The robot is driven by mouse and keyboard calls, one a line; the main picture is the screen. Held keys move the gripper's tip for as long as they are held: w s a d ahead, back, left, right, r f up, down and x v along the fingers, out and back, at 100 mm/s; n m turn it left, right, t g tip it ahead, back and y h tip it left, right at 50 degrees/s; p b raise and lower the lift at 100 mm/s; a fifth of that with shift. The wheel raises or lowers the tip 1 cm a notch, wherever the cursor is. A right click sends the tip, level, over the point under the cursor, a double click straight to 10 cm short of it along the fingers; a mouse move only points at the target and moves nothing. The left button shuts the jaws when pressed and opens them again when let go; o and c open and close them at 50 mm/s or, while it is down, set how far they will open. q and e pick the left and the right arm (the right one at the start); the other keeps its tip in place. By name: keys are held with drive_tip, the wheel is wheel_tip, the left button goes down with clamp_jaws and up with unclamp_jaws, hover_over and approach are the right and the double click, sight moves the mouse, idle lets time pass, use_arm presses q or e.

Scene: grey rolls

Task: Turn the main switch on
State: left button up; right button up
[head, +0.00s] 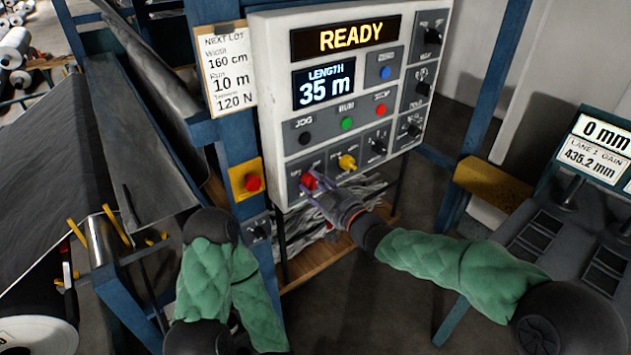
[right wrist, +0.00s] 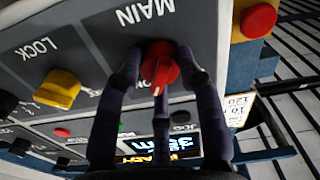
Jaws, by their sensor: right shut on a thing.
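The red main switch knob (head: 308,181) is at the lower left of the white control panel (head: 272,130). In the right wrist view the red knob (right wrist: 159,66) sits beside the upside-down word MAIN, with its white mark pointing down in that picture, toward the display. My right gripper (head: 313,188) is at the knob, and its dark fingers (right wrist: 160,75) are closed around it from both sides. The panel display (head: 345,36) is lit and reads READY. My left arm shows at the lower left of the head view, but its gripper is not visible.
A yellow knob (head: 347,162) labelled LOCK in the wrist view is right of the main switch. A red button on a yellow box (head: 246,180) is close on the left. A length display (head: 324,84) reads 35 m. A paper note (head: 228,70) hangs beside the panel.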

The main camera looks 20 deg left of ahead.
drive_tip(key=shift+m+p, duration=0.6)
drive_tip(key=shift+m, duration=1)
drive_tip(key=shift+f, duration=0.1)
drive_tip(key=o, duration=1.1)
drive_tip(key=shift+o, duration=0.2)
drive_tip(key=shift+d, duration=0.1)
drive_tip(key=v, duration=1.2)
